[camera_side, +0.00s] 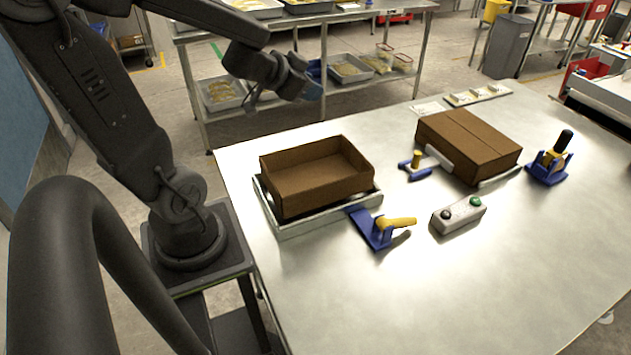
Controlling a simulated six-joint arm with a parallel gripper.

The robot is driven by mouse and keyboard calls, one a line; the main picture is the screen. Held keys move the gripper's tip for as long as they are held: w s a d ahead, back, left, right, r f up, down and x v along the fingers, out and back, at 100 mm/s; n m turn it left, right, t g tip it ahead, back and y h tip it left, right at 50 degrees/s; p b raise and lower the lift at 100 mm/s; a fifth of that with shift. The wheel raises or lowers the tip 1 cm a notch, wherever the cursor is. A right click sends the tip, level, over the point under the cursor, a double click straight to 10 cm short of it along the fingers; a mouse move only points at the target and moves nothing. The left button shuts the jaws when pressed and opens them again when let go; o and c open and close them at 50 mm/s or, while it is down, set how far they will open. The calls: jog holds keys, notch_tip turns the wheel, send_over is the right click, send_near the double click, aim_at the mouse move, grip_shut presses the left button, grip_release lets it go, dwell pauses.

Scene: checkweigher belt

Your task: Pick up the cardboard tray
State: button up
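The cardboard tray (314,190) is a brown open-topped box, empty inside. It sits upright, slightly turned, in a shallow grey metal holder (318,222) at the left end of the steel table. My gripper (308,90) is at the end of my dark arm, up and behind the cardboard tray in the picture, apart from it. Its fingers are small and dark against the background, so I cannot tell whether they are open or shut.
A blue clamp with a yellow handle (396,222) stands beside the holder. A grey button box (459,215), a closed brown carton (468,145) and another blue clamp (550,160) are farther right. The table's front (440,300) is clear. A shelf rack (345,28) stands behind.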

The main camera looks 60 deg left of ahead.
aim_at(303, 146)
jog(key=s+a+f+g+h, duration=0.3)
jog(key=s+f+g, duration=0.2)
jog(key=s+f, duration=0.1)
jog(key=x, duration=1.2)
jog(key=shift+s+d+f, duration=0.1)
jog(key=shift+s+f, duration=0.15)
jog(key=shift+f, duration=0.15)
jog(key=shift+x, duration=0.8)
jog(key=shift+c, duration=0.4)
grip_shut()
